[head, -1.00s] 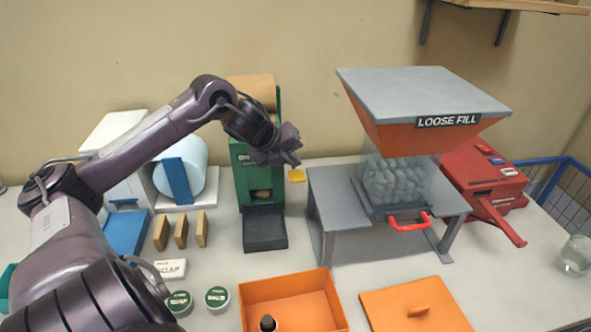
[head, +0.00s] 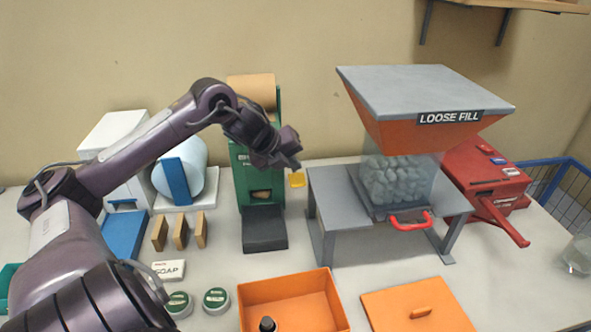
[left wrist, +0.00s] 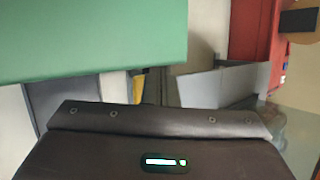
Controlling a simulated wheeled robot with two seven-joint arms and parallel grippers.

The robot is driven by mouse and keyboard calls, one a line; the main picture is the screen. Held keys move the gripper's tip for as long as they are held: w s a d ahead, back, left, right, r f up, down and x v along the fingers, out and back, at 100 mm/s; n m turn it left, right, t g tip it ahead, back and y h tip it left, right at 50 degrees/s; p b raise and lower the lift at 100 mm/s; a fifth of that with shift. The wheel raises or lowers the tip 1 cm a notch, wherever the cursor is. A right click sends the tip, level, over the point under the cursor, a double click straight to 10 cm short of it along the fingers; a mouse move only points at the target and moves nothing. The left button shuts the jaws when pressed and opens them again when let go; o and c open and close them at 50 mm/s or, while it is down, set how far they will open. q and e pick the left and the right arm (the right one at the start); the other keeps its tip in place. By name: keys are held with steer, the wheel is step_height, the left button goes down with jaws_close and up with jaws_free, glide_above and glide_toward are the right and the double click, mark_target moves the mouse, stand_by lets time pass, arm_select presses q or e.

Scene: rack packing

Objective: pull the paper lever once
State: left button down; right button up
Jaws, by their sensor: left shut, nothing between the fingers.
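The green paper dispenser (head: 243,180) stands at the back of the table with a brown paper roll (head: 252,91) on top. Its yellow lever (head: 297,180) sticks out at its right side. My left gripper (head: 292,155) is shut and empty, just above the lever, beside the dispenser's upper right edge. I cannot tell whether it touches the lever. In the left wrist view the dispenser's green side (left wrist: 90,40) fills the upper left, and a sliver of yellow (left wrist: 137,88) shows beyond the dark gripper body. The fingertips are hidden there. My right gripper is not in view.
The grey stand (head: 335,205) of the loose fill hopper (head: 425,105) is close on the right. A dark tray (head: 264,230) lies before the dispenser. An orange box (head: 290,290), soap (head: 169,270) and wooden blocks (head: 180,232) are nearer the front. A red machine (head: 485,180) stands at right.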

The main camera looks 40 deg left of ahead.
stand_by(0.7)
arm_select(q)
steer(key=shift+w+a+r+p, duration=0.1)
steer(key=shift+r+p, duration=0.95)
steer(key=shift+r, duration=0.05)
steer(key=r+p, duration=0.4)
steer(key=r, duration=0.1)
steer(key=shift+w+a+p, duration=0.3)
steer(key=shift+a+p, duration=0.1)
steer(key=shift+f, duration=0.15)
